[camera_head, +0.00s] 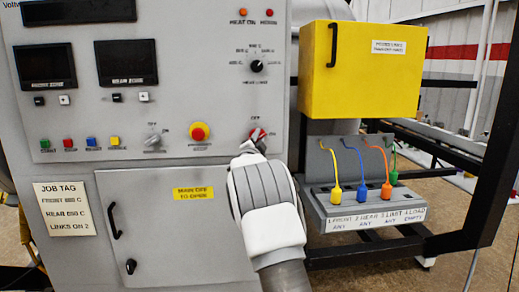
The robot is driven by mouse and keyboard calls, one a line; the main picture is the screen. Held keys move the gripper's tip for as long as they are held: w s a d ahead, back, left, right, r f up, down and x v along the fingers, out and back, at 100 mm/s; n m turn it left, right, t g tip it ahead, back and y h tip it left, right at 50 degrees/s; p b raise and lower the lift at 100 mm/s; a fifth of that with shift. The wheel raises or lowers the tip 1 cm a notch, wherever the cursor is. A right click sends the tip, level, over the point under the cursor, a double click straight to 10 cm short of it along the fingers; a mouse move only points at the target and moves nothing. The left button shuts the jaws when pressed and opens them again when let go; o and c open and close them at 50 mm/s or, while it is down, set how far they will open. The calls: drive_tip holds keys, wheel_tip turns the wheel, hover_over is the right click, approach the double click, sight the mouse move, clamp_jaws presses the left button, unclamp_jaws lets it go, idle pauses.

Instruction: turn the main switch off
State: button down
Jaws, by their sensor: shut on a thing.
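The main switch (258,133) is a red rotary handle at the lower right of the grey control panel. Labels OFF above it and ON to its right can be made out. My gripper (254,144) is at the switch, its fingers shut on the handle from below. The fingers hide the lower part of the handle, and its exact angle is hard to tell. My white and grey wrist reaches up from the bottom of the view.
A cabinet door (170,235) lies below. At right are a yellow box (362,70) and a grey link stand (340,208) with coloured plugs.

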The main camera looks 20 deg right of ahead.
drive_tip(key=n+t+y+b, duration=0.1)
drive_tip(key=n+b, duration=0.2)
drive_tip(key=n+t+b, duration=0.1)
drive_tip(key=n+b, duration=0.2)
drive_tip(key=n, duration=0.1)
drive_tip(key=shift+a+f+t+y, duration=0.15)
drive_tip(key=shift+f+t+y, duration=0.05)
drive_tip(key=shift+t+y, duration=0.2)
drive_tip(key=n+y+b, duration=0.1)
drive_tip(key=n, duration=0.1)
drive_tip(key=n+t+y+b, duration=0.1)
drive_tip(key=n, duration=0.2)
drive_tip(key=n+t+y+b, duration=0.1)
drive_tip(key=n+b, duration=0.1)
drive_tip(key=n, duration=0.1)
drive_tip(key=shift+w+a+r+y, duration=0.15)
drive_tip(key=shift+r+y, duration=0.1)
drive_tip(key=shift+y, duration=0.15)
drive_tip(key=shift+n, duration=0.4)
drive_tip(key=c, duration=0.7)
unclamp_jaws()
drive_tip(key=shift+r, duration=0.1)
drive_tip(key=v, duration=1.7)
drive_tip(key=shift+s, duration=0.3)
